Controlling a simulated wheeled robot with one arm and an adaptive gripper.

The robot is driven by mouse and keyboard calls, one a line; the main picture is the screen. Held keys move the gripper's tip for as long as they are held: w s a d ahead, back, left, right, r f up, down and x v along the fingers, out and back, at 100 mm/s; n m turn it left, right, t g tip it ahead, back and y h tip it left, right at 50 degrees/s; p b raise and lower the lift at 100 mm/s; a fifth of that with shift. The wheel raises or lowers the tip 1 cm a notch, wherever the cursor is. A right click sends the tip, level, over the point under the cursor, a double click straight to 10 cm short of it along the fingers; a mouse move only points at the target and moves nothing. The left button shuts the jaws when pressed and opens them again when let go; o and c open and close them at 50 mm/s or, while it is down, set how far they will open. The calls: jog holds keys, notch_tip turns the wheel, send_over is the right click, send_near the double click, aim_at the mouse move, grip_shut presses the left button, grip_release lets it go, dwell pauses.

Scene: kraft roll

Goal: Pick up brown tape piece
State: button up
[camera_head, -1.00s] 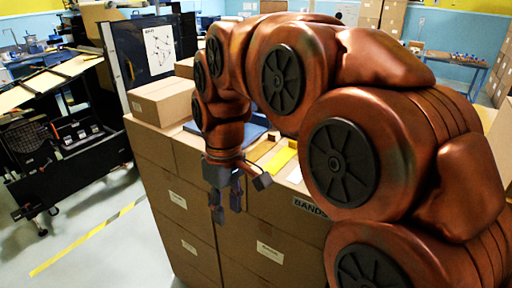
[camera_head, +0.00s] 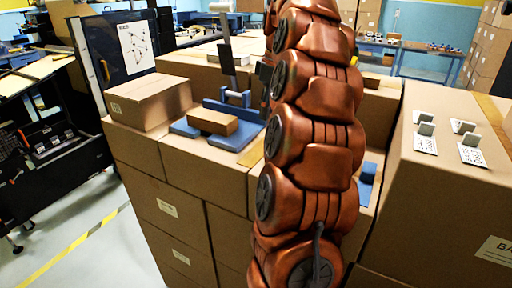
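I cannot make out a loose brown tape piece for certain. A tan strip (camera_head: 492,108) lies along the top of the large carton at right, and a small brown block (camera_head: 212,121) rests on a blue base on the boxes left of my arm. My copper arm rises through the middle of the view and runs to the top edge. My gripper does not show clearly; it is behind the arm or out of the frame. The arm hides part of the box tops behind it.
A closed carton (camera_head: 150,101) stands on the stacked boxes at left. A blue device with an upright post (camera_head: 228,50) stands behind the brown block. Several small cards with upright clips (camera_head: 426,143) stand on the right carton. Floor shows at lower left.

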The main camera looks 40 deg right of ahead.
aim_at(258, 147)
jog(key=shift+w+d+f, duration=0.1)
jog(key=shift+d+f, duration=0.4)
jog(key=shift+f, duration=0.15)
jog(key=shift+w+d+f, duration=0.1)
jog(key=shift+d+f, duration=0.35)
jog(key=shift+f, duration=0.2)
jog(key=shift+w+d+f+p, duration=0.1)
jog(key=shift+d+f+p, duration=0.05)
jog(key=shift+f+p, duration=0.4)
jog(key=shift+w+d+f+p, duration=0.15)
jog(key=shift+f+p, duration=0.15)
jog(key=shift+f, duration=0.35)
jog(key=shift+w+f+p, duration=0.1)
jog(key=shift+f+p, duration=0.2)
jog(key=shift+f, duration=1)
jog(key=shift+c, duration=0.3)
grip_shut()
